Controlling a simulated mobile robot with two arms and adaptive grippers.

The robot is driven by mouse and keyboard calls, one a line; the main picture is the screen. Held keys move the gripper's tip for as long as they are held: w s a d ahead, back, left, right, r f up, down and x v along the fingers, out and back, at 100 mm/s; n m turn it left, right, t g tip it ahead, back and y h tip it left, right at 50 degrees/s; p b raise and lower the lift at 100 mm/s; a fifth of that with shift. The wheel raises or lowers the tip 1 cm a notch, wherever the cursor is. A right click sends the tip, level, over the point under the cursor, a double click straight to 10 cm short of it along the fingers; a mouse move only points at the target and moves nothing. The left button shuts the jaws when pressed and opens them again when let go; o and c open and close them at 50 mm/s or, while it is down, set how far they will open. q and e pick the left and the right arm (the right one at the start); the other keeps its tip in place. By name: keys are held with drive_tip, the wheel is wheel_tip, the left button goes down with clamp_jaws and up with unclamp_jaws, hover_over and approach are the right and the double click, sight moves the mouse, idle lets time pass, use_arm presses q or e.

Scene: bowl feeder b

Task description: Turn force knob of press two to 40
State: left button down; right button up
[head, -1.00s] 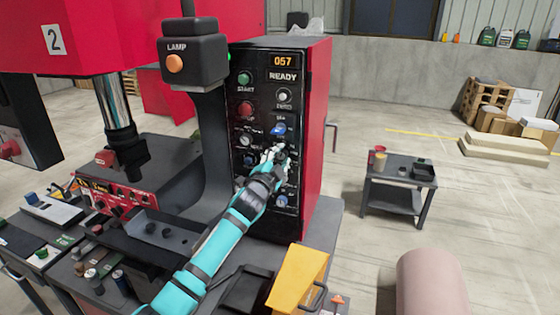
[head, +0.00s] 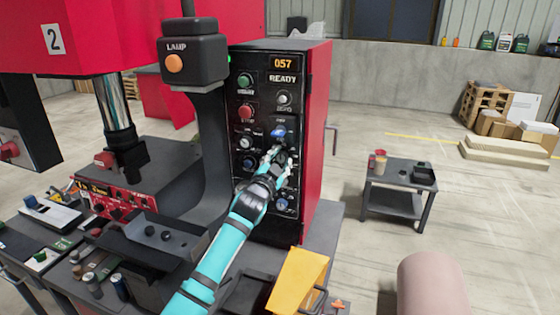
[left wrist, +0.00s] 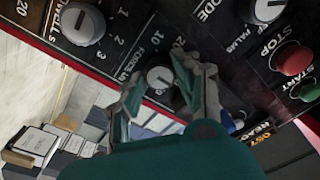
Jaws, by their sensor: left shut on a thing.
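Press two, marked "2", has a black control panel (head: 236,190) on its red cabinet, with a display (head: 283,63) reading 057 over READY. In the left wrist view, the force knob (left wrist: 160,77) is round and grey-white, with a force label and the marks 10 and 20 beside it. My left gripper (head: 277,155) reaches the panel's right column; in the wrist view its two fingers (left wrist: 162,88) stand on either side of the knob, shut on it. The pointer's exact setting is too small to read. The head view hides this knob behind the fingers. My right gripper is not in view.
A blue knob (head: 279,131) sits just above the fingers and another knob (head: 282,204) below. Red and green buttons (head: 246,112) are at upper left. The lamp post (head: 195,55) stands left of the panel.

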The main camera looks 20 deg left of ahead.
use_arm(q)
drive_tip(key=shift+f, duration=0.15)
drive_tip(key=c, duration=1)
unclamp_jaws()
drive_tip(key=shift+c, duration=0.2)
drive_tip(key=shift+o, duration=0.5)
drive_tip(key=s, duration=1.2)
drive_tip(key=shift+a+f, duration=0.2)
drive_tip(key=shift+f, duration=0.15)
